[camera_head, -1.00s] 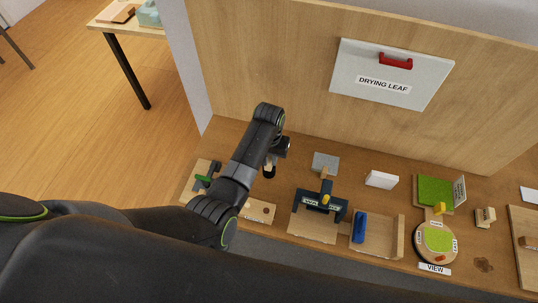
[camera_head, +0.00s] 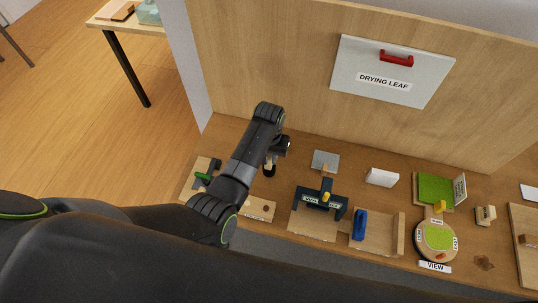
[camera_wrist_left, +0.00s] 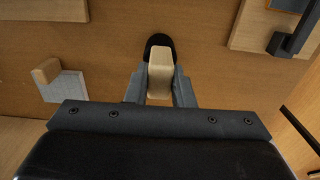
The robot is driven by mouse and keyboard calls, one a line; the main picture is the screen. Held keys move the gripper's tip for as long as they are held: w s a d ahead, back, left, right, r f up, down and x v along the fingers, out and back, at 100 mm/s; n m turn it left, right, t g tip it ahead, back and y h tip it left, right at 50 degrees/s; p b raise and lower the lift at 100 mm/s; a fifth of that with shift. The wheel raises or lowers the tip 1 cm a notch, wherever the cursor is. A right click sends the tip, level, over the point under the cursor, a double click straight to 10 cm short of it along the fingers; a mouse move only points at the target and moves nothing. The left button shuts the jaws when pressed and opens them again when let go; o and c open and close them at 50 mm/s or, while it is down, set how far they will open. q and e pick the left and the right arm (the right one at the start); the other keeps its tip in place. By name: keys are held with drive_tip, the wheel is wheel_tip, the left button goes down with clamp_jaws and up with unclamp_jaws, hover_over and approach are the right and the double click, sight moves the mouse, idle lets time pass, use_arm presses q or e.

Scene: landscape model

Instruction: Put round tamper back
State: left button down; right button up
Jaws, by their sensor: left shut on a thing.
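My left gripper (camera_wrist_left: 160,85) is shut on the round tamper, with its fingers on both sides of the pale wooden handle (camera_wrist_left: 160,72). The tamper's black round head (camera_wrist_left: 158,42) shows beyond the handle in the left wrist view. In the head view, the tamper (camera_head: 269,170) hangs below my left gripper (camera_head: 271,152), over the back left part of the bench. Whether its head touches the bench is unclear. A wooden plate with a round hole (camera_head: 262,208) lies in front of it. My right gripper is not in view.
A grey square tamper with a wooden handle (camera_head: 325,161) stands to the right. A board with a green-handled tool (camera_head: 203,177) lies left. A dark press (camera_head: 320,200), a tray with a blue block (camera_head: 360,224) and a white block (camera_head: 382,177) stand further right. An upright wooden panel closes the back.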

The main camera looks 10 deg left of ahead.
use_arm(q)
drive_tip(key=shift+f, duration=0.1)
drive_tip(key=c, duration=1.2)
unclamp_jaws()
drive_tip(key=shift+o, duration=0.2)
wheel_tip(320, 180, up, 17)
drive_tip(key=p, duration=0.4)
drive_tip(key=shift+r, duration=0.2)
drive_tip(key=shift+f, duration=0.1)
